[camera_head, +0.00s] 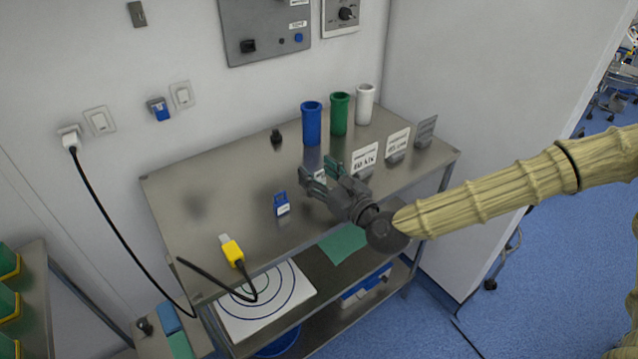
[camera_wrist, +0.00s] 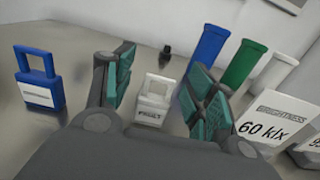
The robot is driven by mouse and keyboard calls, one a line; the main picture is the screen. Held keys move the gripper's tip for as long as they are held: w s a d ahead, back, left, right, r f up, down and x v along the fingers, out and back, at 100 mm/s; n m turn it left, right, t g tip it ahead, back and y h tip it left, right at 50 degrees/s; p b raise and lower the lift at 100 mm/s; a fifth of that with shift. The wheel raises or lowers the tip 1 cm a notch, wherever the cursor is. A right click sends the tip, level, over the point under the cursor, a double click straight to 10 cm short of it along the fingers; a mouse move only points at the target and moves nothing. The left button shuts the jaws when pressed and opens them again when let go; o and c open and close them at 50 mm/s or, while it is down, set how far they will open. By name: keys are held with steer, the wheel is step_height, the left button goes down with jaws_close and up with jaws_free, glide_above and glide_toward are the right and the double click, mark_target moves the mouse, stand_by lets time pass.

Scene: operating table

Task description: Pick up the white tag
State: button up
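The white tag (camera_wrist: 151,108) is shaped like a small padlock, with a square loop on top and a dark-printed label. It stands upright on the metal table (camera_head: 215,205). In the head view only a small part of the white tag (camera_head: 320,175) shows between my fingers. My gripper (camera_head: 322,179) is open and low over the table. In the wrist view, the teal-padded fingers of my gripper (camera_wrist: 157,76) appear on either side of the tag, with visible gaps. I cannot tell how deep the tag is between them.
A blue padlock-shaped tag (camera_head: 281,204) stands left of my gripper. White sign cards (camera_head: 364,160) stand to the right. Blue (camera_head: 311,123), green (camera_head: 339,114) and white (camera_head: 365,104) cylinders and a small black object (camera_head: 276,136) stand behind. A yellow plug (camera_head: 232,251) lies front left.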

steer(key=c, duration=0.8)
steer(key=shift+c, duration=0.2)
steer(key=shift+r, duration=0.15)
steer(key=shift+r, duration=0.3)
step_height(320, 180, up, 2)
steer(key=shift+r, duration=0.2)
steer(key=s+d+r+p, duration=0.1)
steer(key=s+d+p, duration=0.1)
steer(key=s+p, duration=0.4)
steer(key=s+d+p, duration=0.3)
steer(key=s+p, duration=0.3)
steer(key=s, duration=0.3)
steer(key=shift+r, duration=0.4)
